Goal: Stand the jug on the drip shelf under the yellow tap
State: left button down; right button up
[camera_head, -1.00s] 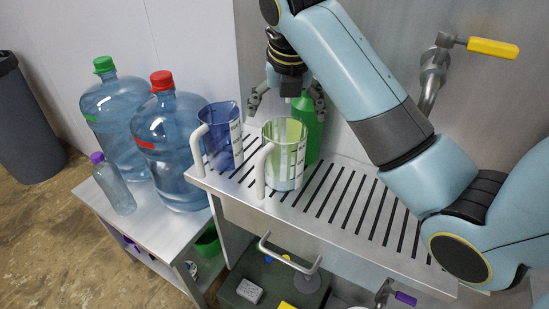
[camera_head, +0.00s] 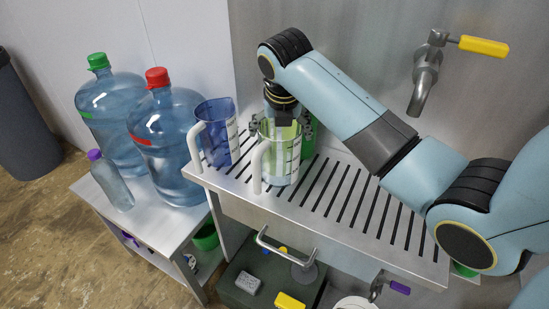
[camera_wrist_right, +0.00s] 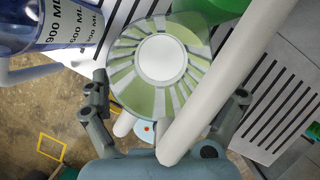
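The clear green-tinted jug (camera_head: 288,165) with a white handle stands upright on the slotted drip shelf (camera_head: 420,262), near its left end. My right gripper (camera_head: 281,124) is over the jug's top, its fingers open on either side. In the right wrist view the jug (camera_wrist_right: 160,58) is seen from above, between the spread fingers (camera_wrist_right: 166,98); I cannot tell whether they touch it. The yellow-handled tap (camera_head: 427,75) is on the back wall, over the shelf to the right of the jug. My left gripper is not in view.
A blue jug (camera_head: 222,145) stands just left of the green one, and a green bottle (camera_head: 309,143) is behind it. Large water bottles (camera_head: 168,150) stand on a side table (camera_head: 160,222). The shelf right of the jug is clear beneath my right arm.

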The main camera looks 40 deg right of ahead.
aim_at(364, 201)
jog(key=k+j+u, duration=0.2)
jog(key=k+j, duration=0.45)
jog(key=k, duration=0.5)
